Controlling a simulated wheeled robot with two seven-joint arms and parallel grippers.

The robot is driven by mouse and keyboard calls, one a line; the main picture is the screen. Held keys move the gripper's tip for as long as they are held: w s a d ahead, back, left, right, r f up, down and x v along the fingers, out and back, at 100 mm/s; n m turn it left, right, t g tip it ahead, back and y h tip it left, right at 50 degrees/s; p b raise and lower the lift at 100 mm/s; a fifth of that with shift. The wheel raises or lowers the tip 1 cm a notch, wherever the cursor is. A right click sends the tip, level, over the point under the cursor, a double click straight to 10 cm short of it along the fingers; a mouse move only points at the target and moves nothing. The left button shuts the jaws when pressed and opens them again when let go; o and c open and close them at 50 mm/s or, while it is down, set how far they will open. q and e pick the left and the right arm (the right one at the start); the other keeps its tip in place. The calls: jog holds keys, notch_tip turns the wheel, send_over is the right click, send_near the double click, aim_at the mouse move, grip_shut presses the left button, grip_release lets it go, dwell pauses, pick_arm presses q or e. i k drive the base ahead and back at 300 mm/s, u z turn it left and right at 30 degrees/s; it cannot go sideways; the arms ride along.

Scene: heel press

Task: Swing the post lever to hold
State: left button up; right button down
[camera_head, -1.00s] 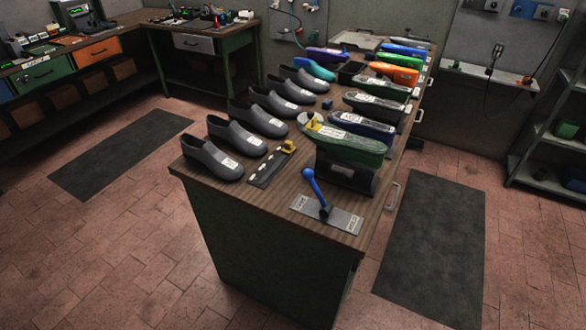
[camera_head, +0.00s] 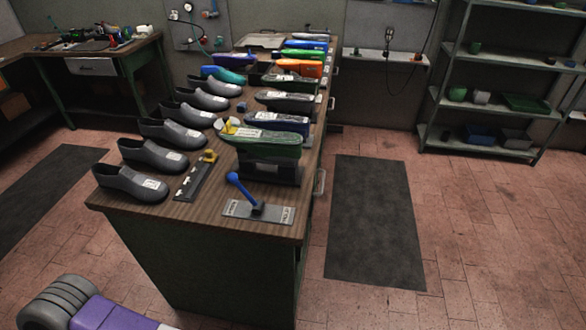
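The post lever (camera_head: 239,191) has a blue handle with a round knob and a dark pivot block. It stands on a grey plate (camera_head: 272,215) at the near end of the wooden bench. The handle leans up and to the left. The plate has a small white label at each end, too small to read. Neither of my grippers shows. A purple and grey part, likely of my own arm, shows at the lower left, well short of the lever.
Behind the lever, a dark block (camera_head: 265,173) carries a green shoe form (camera_head: 268,145). A dark strip (camera_head: 193,181) with a yellow piece lies to its left, beside a row of grey shoes (camera_head: 131,184). Clear floor with a dark mat (camera_head: 374,220) lies right of the bench (camera_head: 190,208).

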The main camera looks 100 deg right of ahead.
aim_at(232, 177)
jog(key=z, duration=2.45)
jog(key=i, duration=0.15)
